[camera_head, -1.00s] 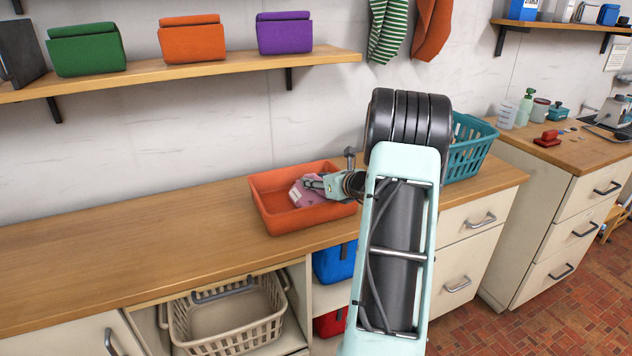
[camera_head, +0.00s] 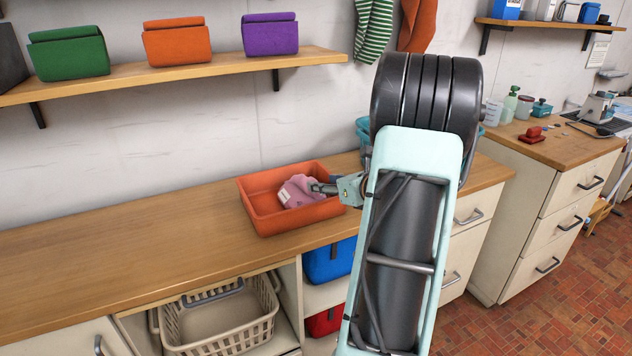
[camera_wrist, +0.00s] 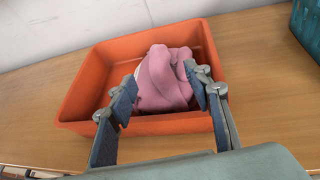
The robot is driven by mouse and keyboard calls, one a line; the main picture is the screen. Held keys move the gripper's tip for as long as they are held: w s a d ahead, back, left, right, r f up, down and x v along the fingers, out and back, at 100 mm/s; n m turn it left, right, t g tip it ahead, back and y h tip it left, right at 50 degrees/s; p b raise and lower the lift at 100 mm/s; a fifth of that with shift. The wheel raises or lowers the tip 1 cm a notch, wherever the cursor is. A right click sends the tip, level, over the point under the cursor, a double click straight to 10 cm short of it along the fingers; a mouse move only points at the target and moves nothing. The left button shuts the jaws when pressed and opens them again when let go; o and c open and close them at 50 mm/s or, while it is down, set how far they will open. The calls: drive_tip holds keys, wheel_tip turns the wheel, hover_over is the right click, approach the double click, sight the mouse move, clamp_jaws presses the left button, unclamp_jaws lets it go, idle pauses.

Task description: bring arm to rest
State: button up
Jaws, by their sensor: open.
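A pink cloth (camera_wrist: 165,80) lies crumpled in the orange tub (camera_wrist: 85,85), beyond the fingertips. In the head view my gripper (camera_head: 322,188) is at the right side of the orange tub (camera_head: 262,218), close to the pink cloth (camera_head: 298,192). My arm hides part of the counter there. I cannot tell whether a fingertip touches the cloth.
The wooden counter (camera_head: 110,240) is clear left of the tub. A teal basket (camera_head: 362,130) stands behind my arm. A shelf (camera_head: 200,72) with green, orange and purple bundles hangs above. A beige basket (camera_head: 225,325) and a blue bin (camera_head: 330,262) sit below the counter.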

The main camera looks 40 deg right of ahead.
drive_tip(key=shift+s+r, duration=0.2)
drive_tip(key=shift+s, duration=0.3)
